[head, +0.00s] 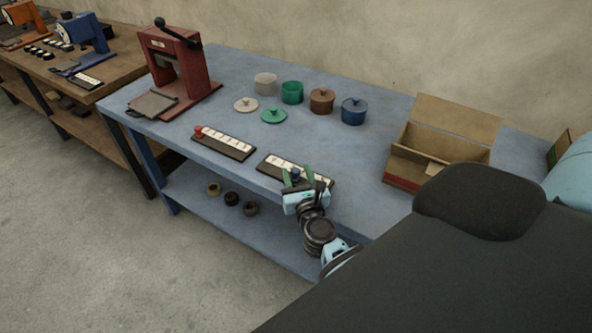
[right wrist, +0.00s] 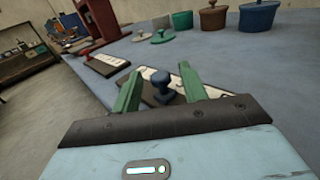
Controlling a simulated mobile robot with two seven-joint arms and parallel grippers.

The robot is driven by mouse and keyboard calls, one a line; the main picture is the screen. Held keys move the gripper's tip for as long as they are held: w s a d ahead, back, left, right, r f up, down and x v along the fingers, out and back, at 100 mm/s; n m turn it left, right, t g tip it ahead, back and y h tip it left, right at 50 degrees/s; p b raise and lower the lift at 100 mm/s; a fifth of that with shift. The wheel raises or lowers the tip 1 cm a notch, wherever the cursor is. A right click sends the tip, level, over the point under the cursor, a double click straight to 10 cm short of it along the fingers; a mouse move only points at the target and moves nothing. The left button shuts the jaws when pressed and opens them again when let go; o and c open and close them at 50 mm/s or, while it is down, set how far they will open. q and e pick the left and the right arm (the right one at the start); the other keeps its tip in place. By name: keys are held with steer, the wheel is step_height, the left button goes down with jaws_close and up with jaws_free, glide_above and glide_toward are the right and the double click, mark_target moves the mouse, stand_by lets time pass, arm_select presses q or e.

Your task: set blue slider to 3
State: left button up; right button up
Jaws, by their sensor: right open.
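The blue slider knob (head: 296,173) stands on a dark board with a white marked strip (head: 322,181), at the front edge of the blue table. In the right wrist view the blue knob (right wrist: 162,85) shows between the two green fingers, with the strip (right wrist: 150,73) behind it. The numbers on the strip are too small to read. My right gripper (head: 298,172) is open, its fingers on either side of the knob; I cannot tell whether they touch it. The gripper hides part of the board. My left gripper is not in view.
A second board (head: 226,145) with a red knob (head: 198,131) lies to the left. The table (head: 345,155) is clear between the blue slider and the box.

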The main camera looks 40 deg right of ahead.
steer(key=v, duration=0.6)
stand_by(0.4)
